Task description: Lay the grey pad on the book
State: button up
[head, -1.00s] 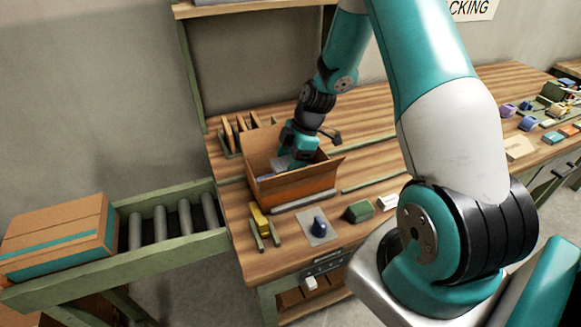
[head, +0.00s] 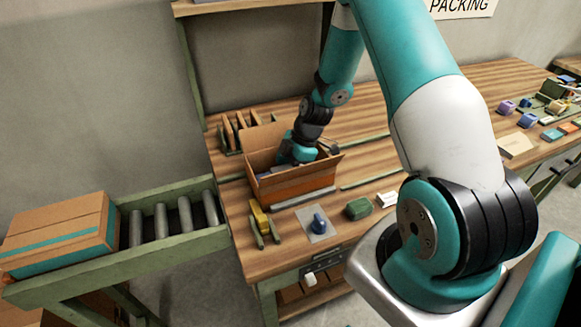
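My gripper (head: 296,151) reaches down into the open cardboard box (head: 295,186) on the workbench. Its fingertips are hidden behind the box wall and by the gripper's own body, so I cannot tell whether they are open or shut on something. A small grey-blue patch (head: 266,171) shows inside the box, left of my gripper; I cannot tell whether it is the grey pad. I cannot make out a book; the box's floor is mostly hidden.
In front of the box are a grey bar (head: 303,198), a yellow tool (head: 260,220), a blue knob (head: 319,223) on a light plate, a green block (head: 358,208) and a small white box (head: 386,199). A taped carton (head: 62,235) sits on the roller conveyor at left.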

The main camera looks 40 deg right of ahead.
jog(key=b+v, duration=0.3)
jog(key=v, duration=0.9)
jog(key=s+a+r+m, duration=0.25)
jog(key=a+r, duration=0.25)
jog(key=a, duration=0.4)
jog(key=s+a+r+m, duration=0.1)
jog(key=s+a+r, duration=0.35)
jog(key=a, duration=0.45)
jog(key=s+a+r+m, duration=0.2)
jog(key=s+a, duration=0.2)
jog(key=s, duration=0.3)
jog(key=s+a+r+m+g, duration=0.1)
jog(key=s+a+r+m, duration=0.1)
jog(key=s+a, duration=0.2)
jog(key=s, duration=0.3)
jog(key=shift+a+r, duration=0.25)
jog(key=shift+r, duration=0.15)
